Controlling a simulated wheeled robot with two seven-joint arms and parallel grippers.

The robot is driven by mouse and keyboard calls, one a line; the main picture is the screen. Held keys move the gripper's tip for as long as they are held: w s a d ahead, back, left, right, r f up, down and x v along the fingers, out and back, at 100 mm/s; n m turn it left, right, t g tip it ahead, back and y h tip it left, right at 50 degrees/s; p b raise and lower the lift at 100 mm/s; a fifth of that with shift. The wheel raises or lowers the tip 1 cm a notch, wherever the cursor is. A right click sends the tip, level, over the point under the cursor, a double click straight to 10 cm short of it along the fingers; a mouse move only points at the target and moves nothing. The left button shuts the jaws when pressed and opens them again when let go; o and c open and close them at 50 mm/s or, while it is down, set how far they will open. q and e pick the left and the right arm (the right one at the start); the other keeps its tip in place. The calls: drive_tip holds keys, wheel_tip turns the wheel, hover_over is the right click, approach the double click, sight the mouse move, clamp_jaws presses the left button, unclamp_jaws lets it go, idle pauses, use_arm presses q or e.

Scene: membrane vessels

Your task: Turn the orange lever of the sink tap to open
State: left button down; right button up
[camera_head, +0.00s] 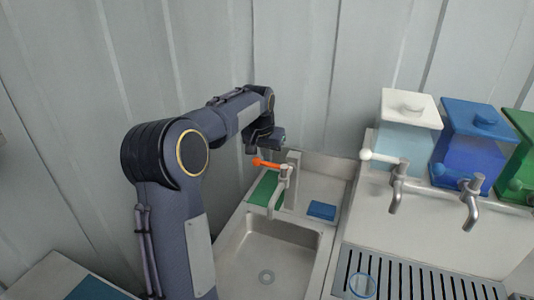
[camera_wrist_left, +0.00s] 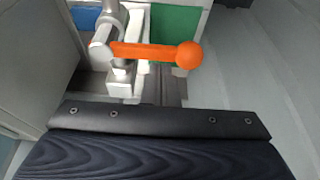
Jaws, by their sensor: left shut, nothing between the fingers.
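The sink tap (camera_head: 290,180) is a grey metal tap at the back of the sink. Its orange lever (camera_head: 268,164) points left from the tap head and ends in a round knob. In the left wrist view the lever (camera_wrist_left: 145,51) runs from the tap on the left to its orange ball on the right. My left gripper (camera_head: 253,149) is shut and empty, just above and behind the knob in the head view. Whether it touches the lever is unclear. My right gripper is in no view.
The sink basin (camera_head: 262,255) is empty, with a green pad (camera_head: 264,189) and a blue sponge (camera_head: 321,210) on its rim. White (camera_head: 408,125), blue (camera_head: 472,140) and green (camera_head: 521,165) vessels with taps stand right, above a drain grate (camera_head: 410,280). A wall rises close behind.

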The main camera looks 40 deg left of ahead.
use_arm(q)
drive_tip(key=shift+s+d+n, duration=0.1)
drive_tip(key=shift+s+n, duration=0.35)
drive_tip(key=shift+n, duration=0.35)
idle(0.4)
drive_tip(key=shift+s+d+n+g+y+b, duration=0.2)
drive_tip(key=shift+s+n+y, duration=0.15)
drive_tip(key=shift+n, duration=0.25)
drive_tip(key=shift+s+d+n+g+y+b, duration=0.1)
drive_tip(key=shift+s+n+y+b, duration=0.15)
drive_tip(key=shift+n, duration=0.35)
drive_tip(key=s+d+n+g+y, duration=0.1)
drive_tip(key=s+d+n+g, duration=0.2)
drive_tip(key=n, duration=0.9)
drive_tip(key=shift+s+d+n+g, duration=0.3)
drive_tip(key=shift+d+n+g, duration=0.1)
drive_tip(key=shift+d, duration=1.05)
drive_tip(key=s+a, duration=0.1)
drive_tip(key=a, duration=0.3)
drive_tip(key=v, duration=1)
drive_tip(key=shift+d, duration=0.2)
